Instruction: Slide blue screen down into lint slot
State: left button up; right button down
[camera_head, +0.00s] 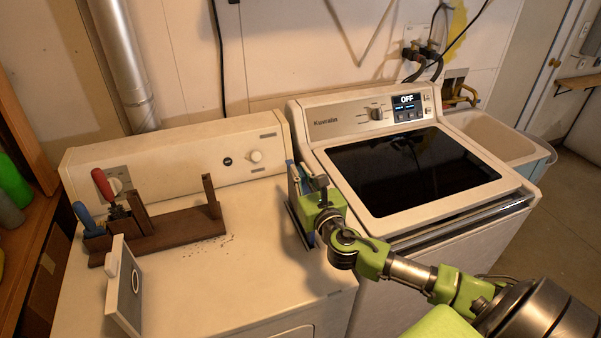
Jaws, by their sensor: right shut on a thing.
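My right gripper (318,197) is at the right edge of the white dryer top (230,285), beside the washer. It is shut on a thin upright panel with blue parts, which I take to be the blue screen (291,174). The gripper and wrist cover much of the screen. Its lower part is close to the dryer's right edge. The lint slot cannot be made out, and I cannot tell whether the screen's lower end is inside it. My left gripper is not in view.
A brown wooden rack (180,229) with red-handled and blue-handled tools stands on the dryer, dark crumbs beside it. A white panel (125,288) stands at the front left. The washer (335,125) is close on the right, its dark lid shut. A sink (490,135) is beyond.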

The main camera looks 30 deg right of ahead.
aim_at(312, 237)
dwell(0.4)
jog(key=shift+f+b, duration=5.7)
jog(key=shift+f, duration=1.6)
jog(key=c, duration=2.2)
grip_release()
jog(key=shift+o, duration=0.6)
jog(key=shift+s+a+f, duration=0.2)
jog(key=shift+s, duration=0.25)
jog(key=v, duration=1.1)
jog(key=shift+s+d+r, duration=0.1)
